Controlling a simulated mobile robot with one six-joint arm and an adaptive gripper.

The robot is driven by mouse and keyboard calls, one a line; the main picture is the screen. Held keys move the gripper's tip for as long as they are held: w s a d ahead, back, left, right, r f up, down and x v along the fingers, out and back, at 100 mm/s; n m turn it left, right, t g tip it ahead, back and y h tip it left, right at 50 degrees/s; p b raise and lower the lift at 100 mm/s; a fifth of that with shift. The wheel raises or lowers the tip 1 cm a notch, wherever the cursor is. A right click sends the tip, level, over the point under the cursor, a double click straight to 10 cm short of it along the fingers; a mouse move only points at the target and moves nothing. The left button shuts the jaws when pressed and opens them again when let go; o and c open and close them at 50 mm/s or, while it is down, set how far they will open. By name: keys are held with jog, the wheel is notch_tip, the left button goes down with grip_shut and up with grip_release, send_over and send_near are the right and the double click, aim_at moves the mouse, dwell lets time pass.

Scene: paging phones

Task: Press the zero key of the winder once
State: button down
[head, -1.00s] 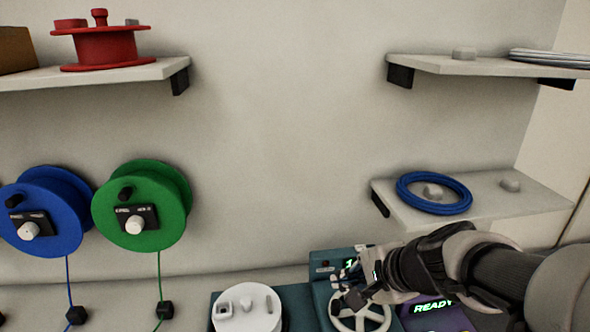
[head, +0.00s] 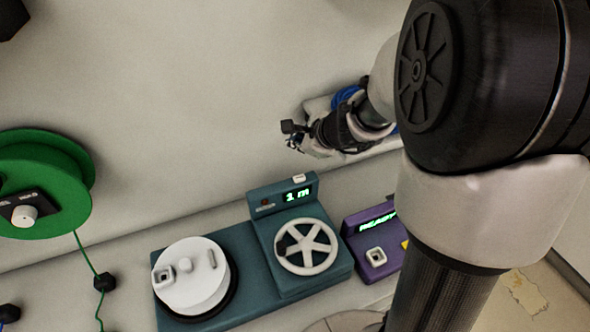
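The teal winder (head: 262,240) stands on the bench with a lit display (head: 297,195) that seems to read "1 m". A small white key (head: 299,178) sits on top of its display housing, and a small dark red spot (head: 265,202) is left of the display. I see no readable "zero" label. A white spoked handwheel (head: 306,246) is on its front, and a white drum (head: 190,276) sits on its left part. My gripper (head: 291,135) is above and behind the display housing, apart from it; its fingers are small and seen edge-on.
A purple device (head: 372,246) with a green display stands right of the winder. A green reel (head: 42,185) with a hanging cord is at left.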

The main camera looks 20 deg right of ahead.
aim_at(297, 179)
notch_tip(297, 179, down, 9)
jog(key=b, duration=0.8)
jog(key=shift+r, duration=0.1)
dwell(1.2)
jog(key=shift+f+b, duration=0.45)
jog(key=shift+b, duration=0.1)
jog(key=shift+f+b, duration=0.45)
dwell(0.5)
jog(key=shift+r, duration=0.15)
jog(key=shift+r+p, duration=0.75)
jog(key=shift+r+p, duration=2.2)
jog(key=shift+r, duration=0.3)
